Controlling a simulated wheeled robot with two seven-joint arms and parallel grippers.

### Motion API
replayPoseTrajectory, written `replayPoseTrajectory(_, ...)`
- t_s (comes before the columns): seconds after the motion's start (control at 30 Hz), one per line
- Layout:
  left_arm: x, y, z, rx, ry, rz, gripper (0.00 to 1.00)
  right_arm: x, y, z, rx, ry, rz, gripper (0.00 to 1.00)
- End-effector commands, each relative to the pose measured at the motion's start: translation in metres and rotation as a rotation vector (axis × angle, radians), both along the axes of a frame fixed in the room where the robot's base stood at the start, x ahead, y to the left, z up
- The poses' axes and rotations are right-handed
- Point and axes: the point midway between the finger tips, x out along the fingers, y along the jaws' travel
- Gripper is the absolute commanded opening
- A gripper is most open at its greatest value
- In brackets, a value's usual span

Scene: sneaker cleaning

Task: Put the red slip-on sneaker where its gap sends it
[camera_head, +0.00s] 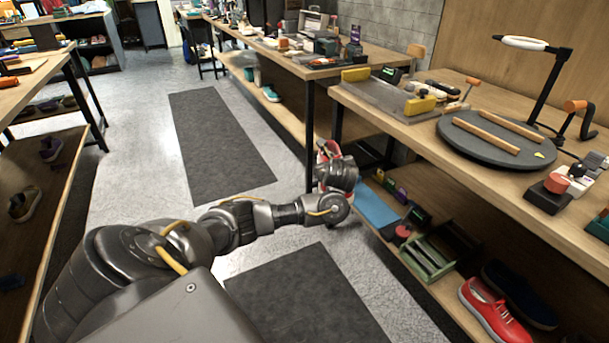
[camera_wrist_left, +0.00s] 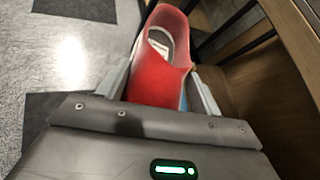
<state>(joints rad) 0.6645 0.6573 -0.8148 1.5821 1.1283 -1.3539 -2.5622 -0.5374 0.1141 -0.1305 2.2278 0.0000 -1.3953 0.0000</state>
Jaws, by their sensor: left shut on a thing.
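The red slip-on sneaker (camera_wrist_left: 162,75) is between the fingers of my left gripper (camera_wrist_left: 160,88), with its opening and pale insole facing the left wrist camera. In the head view my left gripper (camera_head: 336,178) is beside the front of the right workbench, near a bench leg, and only a bit of the red sneaker (camera_head: 329,150) shows past it. The sneaker's sole and any gap are hidden or too small to tell. My right gripper is in neither view.
The benchtop (camera_head: 410,130) bears a round dark turntable (camera_head: 495,142) and tools. The floor aisle (camera_head: 140,170) is clear.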

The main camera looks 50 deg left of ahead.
Motion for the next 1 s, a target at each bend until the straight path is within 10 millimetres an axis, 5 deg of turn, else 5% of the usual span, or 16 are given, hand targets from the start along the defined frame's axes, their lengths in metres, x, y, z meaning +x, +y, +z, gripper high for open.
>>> replayPoseTrajectory(0.13,0.009,-0.084,0.046,0.004,-0.009,-0.228,0.34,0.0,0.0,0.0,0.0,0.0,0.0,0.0)
replayPoseTrajectory(0.3,-0.019,-0.18,0.092,-0.003,-0.009,-0.49,0.34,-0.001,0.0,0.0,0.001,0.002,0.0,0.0)
replayPoseTrajectory(0.5,-0.064,-0.25,0.135,-0.006,-0.01,-0.7,0.34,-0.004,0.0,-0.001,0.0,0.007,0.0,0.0)
replayPoseTrajectory(0.7,-0.088,-0.276,0.154,-0.003,-0.006,-0.79,0.34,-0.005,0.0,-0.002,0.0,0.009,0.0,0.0)
replayPoseTrajectory(1.0,-0.092,-0.278,0.156,-0.001,-0.003,-0.8,0.34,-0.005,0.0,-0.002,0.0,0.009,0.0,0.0)
